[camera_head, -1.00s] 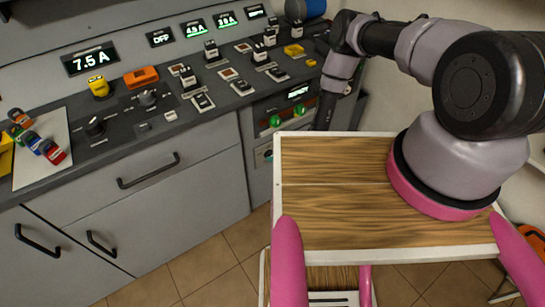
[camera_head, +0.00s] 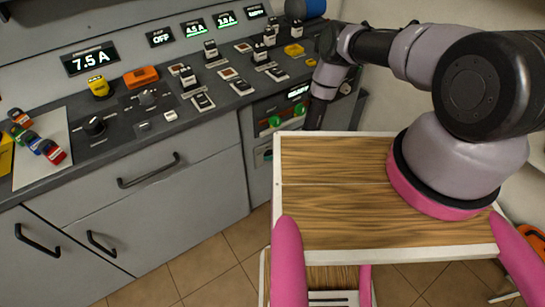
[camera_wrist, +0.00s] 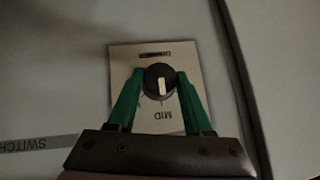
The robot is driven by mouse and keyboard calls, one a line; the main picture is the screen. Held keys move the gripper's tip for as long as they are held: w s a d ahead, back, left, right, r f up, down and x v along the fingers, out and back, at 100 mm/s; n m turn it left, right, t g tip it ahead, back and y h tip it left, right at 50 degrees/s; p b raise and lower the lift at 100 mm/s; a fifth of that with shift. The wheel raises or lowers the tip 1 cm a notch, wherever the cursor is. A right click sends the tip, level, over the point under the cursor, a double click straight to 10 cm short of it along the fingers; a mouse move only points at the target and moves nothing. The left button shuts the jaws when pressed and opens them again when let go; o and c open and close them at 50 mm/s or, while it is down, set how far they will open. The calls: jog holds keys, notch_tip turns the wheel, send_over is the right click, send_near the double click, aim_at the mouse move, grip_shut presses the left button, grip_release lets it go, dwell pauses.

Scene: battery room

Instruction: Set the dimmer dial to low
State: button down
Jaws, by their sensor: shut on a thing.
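The dimmer dial (camera_wrist: 158,80) is a round black knob with a white pointer mark, in the middle of the wrist view. It sits on a pale plate (camera_wrist: 122,62) with the word MID printed upside down in this view, and a smaller label on the far side of the knob. The pointer mark lies on the MID side. My gripper (camera_wrist: 161,72) is shut on the dial, one green finger on each side of the knob. In the head view the dial and my gripper are hidden; my arm reaches down past the console's right end.
A grey console (camera_head: 215,112) with switches, knobs and displays runs along the wall at the left. Its front has drawers with black handles (camera_head: 148,170). Two green knobs (camera_head: 275,121) are on a front panel near my arm. Tiled floor (camera_head: 225,262) is clear below.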

jog(key=shift+s+a+f+n+t+h, duration=0.1)
jog(key=shift+a+n+t+h, duration=0.05)
jog(key=shift+n+t+h, duration=0.95)
jog(key=shift+s+a+r+n+t+h, duration=0.1)
jog(key=shift+n+t+h, duration=0.45)
jog(key=shift+t+h, duration=0.55)
jog(key=shift+s+a+f+n+t+h, duration=0.15)
jog(key=shift+n+t+h, duration=0.7)
jog(key=shift+h, duration=0.55)
jog(key=shift+c, duration=1.5)
grip_release()
